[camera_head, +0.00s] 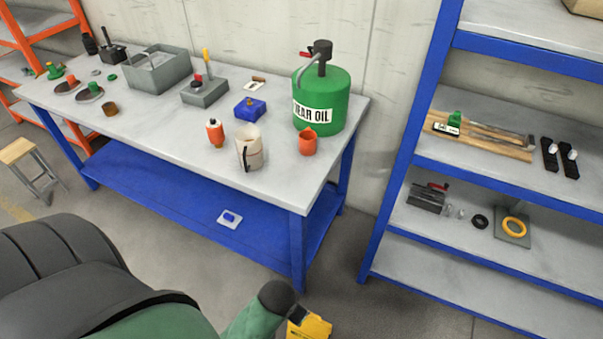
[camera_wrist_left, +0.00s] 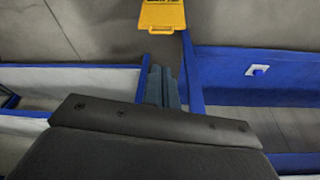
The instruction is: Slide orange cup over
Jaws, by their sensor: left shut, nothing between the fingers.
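The orange cup (camera_head: 307,142) stands on the grey top of the blue-framed workbench (camera_head: 200,150), near its right front part. It sits just in front of the green gear oil can (camera_head: 322,100) and to the right of a pale jug (camera_head: 250,148). My left gripper (camera_wrist_left: 163,86) shows in the left wrist view with its fingers together and nothing between them. It is away from the cup, which does not show in that view. My right gripper is in neither view.
An orange-capped bottle (camera_head: 215,133) and a blue block (camera_head: 250,109) stand near the jug. A grey bin (camera_head: 157,72) is further left. A blue shelf rack (camera_head: 450,180) stands at right. A yellow sign (camera_wrist_left: 162,15) is on the floor.

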